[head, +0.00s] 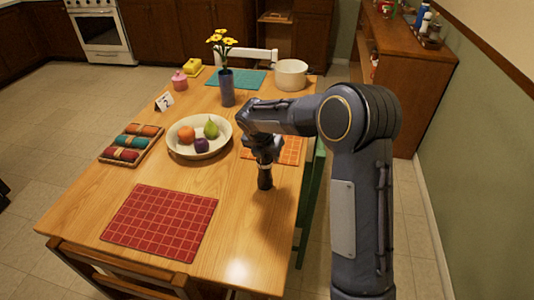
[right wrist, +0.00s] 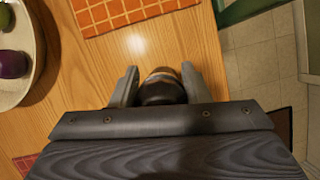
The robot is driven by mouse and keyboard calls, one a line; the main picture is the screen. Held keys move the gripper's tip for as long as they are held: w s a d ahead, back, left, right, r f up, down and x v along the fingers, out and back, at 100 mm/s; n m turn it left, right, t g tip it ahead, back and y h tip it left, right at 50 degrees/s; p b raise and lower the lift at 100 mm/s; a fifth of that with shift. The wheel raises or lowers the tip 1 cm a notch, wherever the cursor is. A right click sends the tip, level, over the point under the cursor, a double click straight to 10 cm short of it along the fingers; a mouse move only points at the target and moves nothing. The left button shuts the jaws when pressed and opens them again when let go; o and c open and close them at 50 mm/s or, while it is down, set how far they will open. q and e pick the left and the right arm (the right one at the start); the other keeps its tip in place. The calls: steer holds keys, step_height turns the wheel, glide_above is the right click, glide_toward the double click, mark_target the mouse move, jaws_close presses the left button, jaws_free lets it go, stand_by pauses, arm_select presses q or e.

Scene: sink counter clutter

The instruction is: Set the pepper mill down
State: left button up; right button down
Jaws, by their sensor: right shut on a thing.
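My right gripper (head: 264,158) reaches over the wooden table (head: 245,225) from the right. It is shut on the dark pepper mill (head: 265,179), which hangs upright below the fingers. In the right wrist view the mill's rounded brown-and-black top (right wrist: 163,87) sits between the two fingers. The mill's base is over or on bare wood, just in front of the orange placemat (head: 285,150); I cannot tell whether it touches the table. My left gripper is not in view.
A fruit bowl (head: 183,150) stands left of the gripper, with a red placemat (head: 160,222) in front. Behind are a vase of yellow flowers (head: 227,88) and a white pot (head: 291,75). A tray of rolled napkins (head: 131,143) lies left. Bare wood surrounds the mill's front.

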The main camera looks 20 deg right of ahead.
steer(key=c, duration=0.8)
jaws_free()
steer(key=shift+f, duration=0.1)
